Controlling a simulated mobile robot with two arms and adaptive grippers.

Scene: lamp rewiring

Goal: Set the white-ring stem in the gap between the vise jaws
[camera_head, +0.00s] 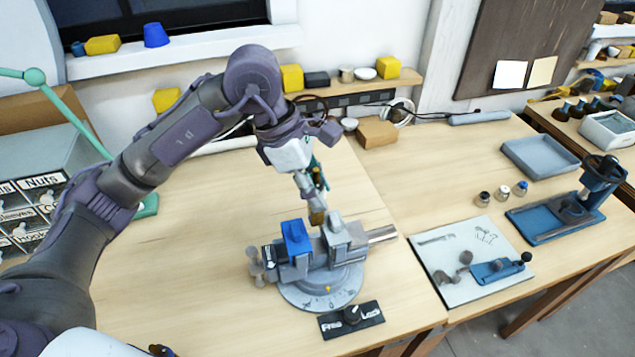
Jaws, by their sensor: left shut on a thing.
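The vise (322,292) stands on the table on a round grey base. It has a blue-topped left jaw (295,232) and a grey right jaw (336,228), with a narrow gap between them. My left gripper (309,190) points down just above and behind the jaws, shut on a small brassy stem (317,216). The stem's lower end shows at the top of the gap. I cannot tell whether it is inside the gap or touching a jaw. No white ring can be made out on it. My right gripper is not in view.
A black Free/Lock plate (351,320) lies before the vise. On the right are a white board (457,287) with small tools, several small capped cylinders (503,192), a blue press (570,212) and a grey tray (541,157). A cardboard block (377,133) stands behind. The table's left front is clear.

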